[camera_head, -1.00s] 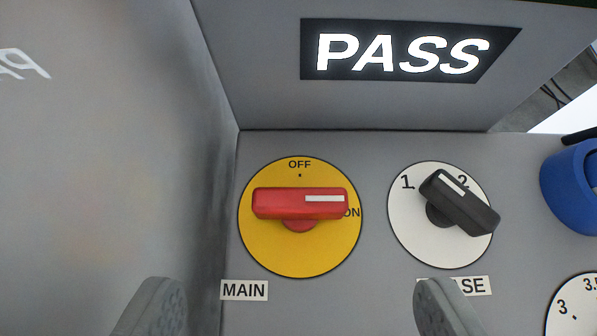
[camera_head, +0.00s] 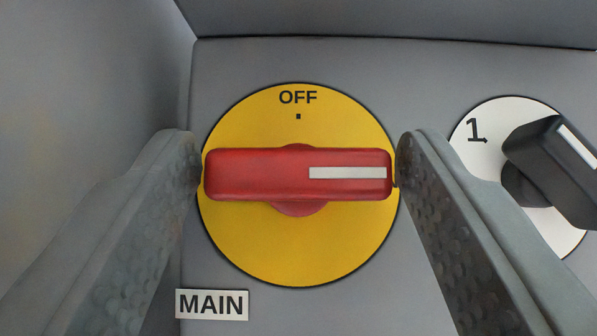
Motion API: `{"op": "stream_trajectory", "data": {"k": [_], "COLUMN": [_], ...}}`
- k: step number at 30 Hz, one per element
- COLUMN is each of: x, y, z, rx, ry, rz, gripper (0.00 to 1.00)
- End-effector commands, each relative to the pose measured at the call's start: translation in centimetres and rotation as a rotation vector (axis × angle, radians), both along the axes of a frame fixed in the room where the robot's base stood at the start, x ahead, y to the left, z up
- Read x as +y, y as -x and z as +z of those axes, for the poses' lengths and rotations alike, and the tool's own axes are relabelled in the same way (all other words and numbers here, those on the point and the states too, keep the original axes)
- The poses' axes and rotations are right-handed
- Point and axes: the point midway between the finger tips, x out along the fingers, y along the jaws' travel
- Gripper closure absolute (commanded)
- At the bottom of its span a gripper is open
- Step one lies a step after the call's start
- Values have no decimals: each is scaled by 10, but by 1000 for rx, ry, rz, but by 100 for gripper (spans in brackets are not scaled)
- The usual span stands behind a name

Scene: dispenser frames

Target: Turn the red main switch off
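The red main switch (camera_head: 255,175) is a bar handle on a round yellow plate (camera_head: 300,250). The handle lies level, and its white mark points right, away from the OFF label (camera_head: 298,97) and its dot at the top. The ON label seen earlier is hidden from view. My gripper (camera_head: 299,170) has its fingers spread wide, one at each end of the handle. Hardly any gap shows at either end; I cannot tell whether the fingertips touch it.
A MAIN label (camera_head: 212,304) sits below left. A black knob (camera_head: 548,160) on a white dial (camera_head: 490,125) stands close to my right finger. A grey side wall (camera_head: 80,110) rises close to my left finger, and another grey wall (camera_head: 380,20) stands behind.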

Motion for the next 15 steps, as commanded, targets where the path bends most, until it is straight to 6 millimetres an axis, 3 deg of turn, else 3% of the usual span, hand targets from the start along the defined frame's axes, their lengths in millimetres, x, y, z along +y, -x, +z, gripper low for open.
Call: {"op": "stream_trajectory", "data": {"k": [1, 4, 5, 15], "x": [0, 0, 0, -1], "y": [0, 0, 0, 0], "z": [0, 0, 0, 0], "rx": [0, 0, 0, 0], "ry": [0, 0, 0, -1], "rz": [0, 0, 0, 33], "gripper": [51, 70, 72, 72]}}
